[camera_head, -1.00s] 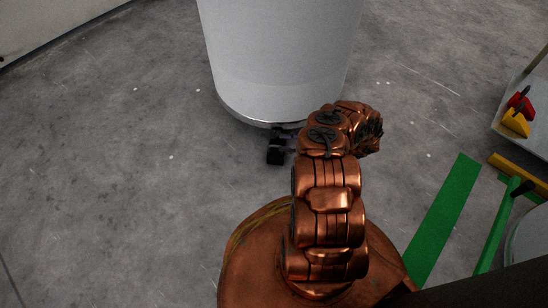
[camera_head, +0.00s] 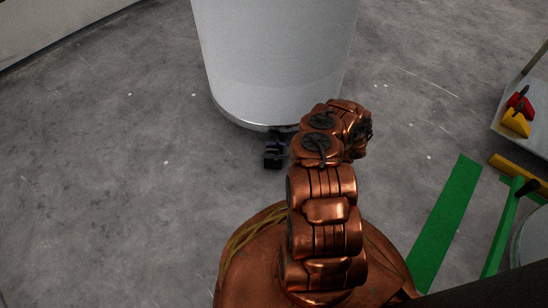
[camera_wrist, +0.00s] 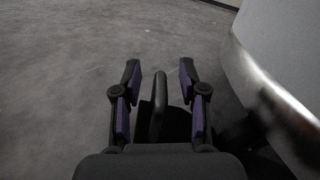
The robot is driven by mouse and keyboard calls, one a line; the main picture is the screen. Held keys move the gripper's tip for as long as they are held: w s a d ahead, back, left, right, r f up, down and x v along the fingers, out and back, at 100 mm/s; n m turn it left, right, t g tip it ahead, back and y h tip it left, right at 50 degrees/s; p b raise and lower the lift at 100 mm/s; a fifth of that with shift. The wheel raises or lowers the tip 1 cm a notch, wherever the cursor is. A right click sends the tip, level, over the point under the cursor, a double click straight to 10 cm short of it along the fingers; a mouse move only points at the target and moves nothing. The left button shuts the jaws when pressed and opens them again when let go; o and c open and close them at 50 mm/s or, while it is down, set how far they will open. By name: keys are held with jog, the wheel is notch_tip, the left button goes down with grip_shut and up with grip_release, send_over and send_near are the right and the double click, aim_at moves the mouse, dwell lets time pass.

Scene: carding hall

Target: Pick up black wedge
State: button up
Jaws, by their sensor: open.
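My gripper (camera_wrist: 158,78) is open in the wrist view, with a finger and purple pad on each side. An upright dark bar, which looks like part of the black wedge (camera_wrist: 158,108), stands between the fingers, with a small gap on each side. Its dark lower body is partly hidden by my gripper and shadow, so I cannot make out its full shape. In the head view my gripper (camera_head: 272,156) shows as a small dark shape left of my copper-coloured wrist, close to the cylinder's base. I cannot clearly separate the wedge from it there.
A large pale cylinder (camera_head: 275,65) with a metal rim stands close beside my gripper; it fills the right of the wrist view (camera_wrist: 285,60). Grey floor lies clear to the left. A shelf or cart (camera_head: 505,135) holding red and yellow items stands at the right, near green strips (camera_head: 447,215).

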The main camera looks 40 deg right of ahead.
jog(key=shift+b+x, duration=0.35)
jog(key=shift+x, duration=0.85)
jog(key=shift+c, duration=0.4)
grip_shut()
